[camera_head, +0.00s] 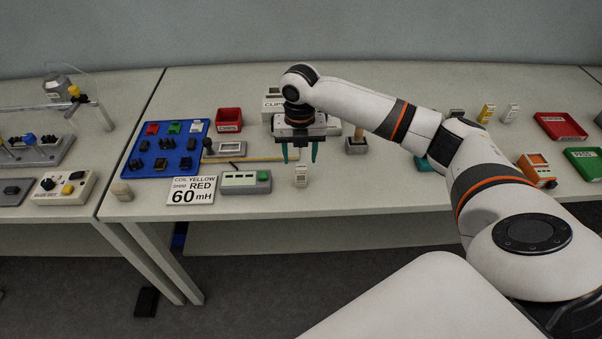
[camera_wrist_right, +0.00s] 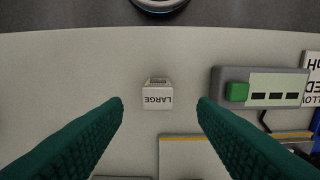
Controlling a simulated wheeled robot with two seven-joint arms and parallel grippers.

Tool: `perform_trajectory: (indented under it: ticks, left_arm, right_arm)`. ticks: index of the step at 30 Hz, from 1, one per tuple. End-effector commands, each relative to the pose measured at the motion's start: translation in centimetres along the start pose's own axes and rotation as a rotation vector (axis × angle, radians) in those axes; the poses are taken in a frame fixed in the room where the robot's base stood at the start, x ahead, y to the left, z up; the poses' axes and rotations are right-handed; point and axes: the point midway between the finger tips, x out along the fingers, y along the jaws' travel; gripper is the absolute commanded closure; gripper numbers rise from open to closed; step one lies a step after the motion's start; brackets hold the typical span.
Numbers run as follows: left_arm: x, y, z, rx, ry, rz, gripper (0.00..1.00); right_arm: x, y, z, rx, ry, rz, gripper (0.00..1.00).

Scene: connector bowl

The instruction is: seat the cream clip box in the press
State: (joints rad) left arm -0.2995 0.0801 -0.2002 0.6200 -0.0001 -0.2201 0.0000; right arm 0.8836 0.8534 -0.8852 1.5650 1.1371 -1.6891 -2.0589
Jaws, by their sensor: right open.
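A small cream box (camera_head: 301,177) stands upright on the table near the front edge. In the right wrist view the cream box (camera_wrist_right: 158,97) has a dark slot and the printed word LARGE. My right gripper (camera_head: 300,158) is open and empty above and behind the box, fingers pointing down. In the wrist view the box lies between the lines of the two green fingertips (camera_wrist_right: 160,102), apart from both. A grey frame with a light window (camera_head: 231,148) and a black-knobbed lever (camera_head: 208,146) looks like the press, but I cannot be sure. My left gripper is not in view.
A grey device with a green button (camera_head: 246,182) stands left of the cream box. A COIL sign (camera_head: 191,190), a blue tray (camera_head: 160,165) of parts and a red bin (camera_head: 229,119) lie further left. A brown-based block (camera_head: 356,145) stands right. Table around the box is clear.

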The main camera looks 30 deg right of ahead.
Motion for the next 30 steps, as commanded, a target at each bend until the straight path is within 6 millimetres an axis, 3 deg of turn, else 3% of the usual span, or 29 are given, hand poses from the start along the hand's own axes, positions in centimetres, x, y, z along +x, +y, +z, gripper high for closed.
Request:
perform_trajectory:
  ticks: [5, 13, 22, 23, 30]
  left_arm:
    - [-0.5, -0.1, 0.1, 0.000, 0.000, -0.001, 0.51]
    - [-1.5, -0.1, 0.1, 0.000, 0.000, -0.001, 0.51]
    - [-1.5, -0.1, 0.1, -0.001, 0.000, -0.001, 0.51]
    - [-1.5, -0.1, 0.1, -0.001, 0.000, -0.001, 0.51]
    - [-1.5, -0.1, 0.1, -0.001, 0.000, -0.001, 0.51]
  right_arm:
    - [1.2, 0.1, 0.1, 0.001, -0.002, 0.002, 0.47]
    - [5.1, 0.3, 0.1, 0.000, -0.002, 0.001, 0.47]
    - [5.8, 0.3, 0.0, -0.001, 0.002, 0.000, 0.47]
    - [5.8, 0.3, 0.0, 0.000, 0.002, 0.000, 0.49]
    - [5.7, 0.3, 0.0, 0.000, 0.002, 0.000, 0.88]
